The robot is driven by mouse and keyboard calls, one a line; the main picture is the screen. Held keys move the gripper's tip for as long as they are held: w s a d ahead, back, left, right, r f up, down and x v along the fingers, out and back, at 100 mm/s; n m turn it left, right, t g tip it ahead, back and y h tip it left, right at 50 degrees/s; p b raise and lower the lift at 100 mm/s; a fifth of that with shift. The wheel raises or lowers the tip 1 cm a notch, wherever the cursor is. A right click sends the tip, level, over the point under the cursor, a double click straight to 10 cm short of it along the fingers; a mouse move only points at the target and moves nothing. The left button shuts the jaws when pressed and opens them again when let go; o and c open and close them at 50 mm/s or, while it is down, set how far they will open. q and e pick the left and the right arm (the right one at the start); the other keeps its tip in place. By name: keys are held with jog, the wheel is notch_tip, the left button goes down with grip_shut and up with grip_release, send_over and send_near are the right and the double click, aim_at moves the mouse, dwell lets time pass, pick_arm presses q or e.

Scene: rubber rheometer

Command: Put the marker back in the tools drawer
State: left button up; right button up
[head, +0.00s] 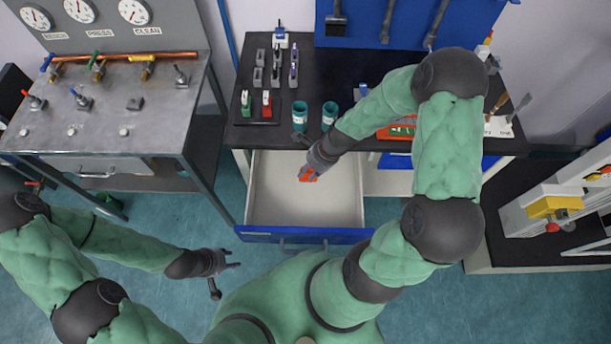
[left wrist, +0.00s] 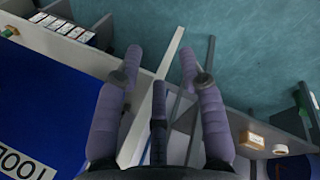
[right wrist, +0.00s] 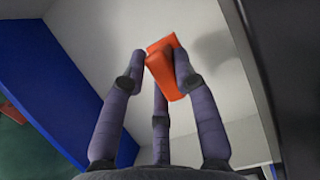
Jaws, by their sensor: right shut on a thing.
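The orange-red marker (head: 308,173) is held in my right gripper (head: 310,172), and it also shows between the fingers in the right wrist view (right wrist: 165,65). It looks blocky and tilted there, and the fingers cover part of it. The tools drawer (head: 265,190) is pulled out, with a pale bare floor and a blue front. My right gripper is over the drawer's inside; I cannot tell whether the marker touches the floor. My left gripper (head: 234,270) is open and empty, outside the drawer to its lower left.
The black bench top (head: 350,75) above the drawer carries two teal cups (head: 315,115), small racks and an orange-red item (head: 397,131). A grey gauge panel bench (head: 110,110) stands at left. A machine with a yellow part (head: 555,206) stands at right.

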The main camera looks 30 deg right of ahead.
aim_at(306, 175)
jog(key=shift+w+a+f, duration=0.15)
jog(key=shift+w+f, duration=0.35)
jog(key=shift+f, duration=0.15)
jog(key=shift+w+f+b, duration=0.15)
jog(key=shift+f+b, duration=1.1)
jog(key=shift+f, duration=0.3)
jog(key=shift+f, duration=0.15)
jog(key=o, duration=0.9)
jog(key=shift+p+v, duration=2.6)
jog(key=shift+v, duration=3.55)
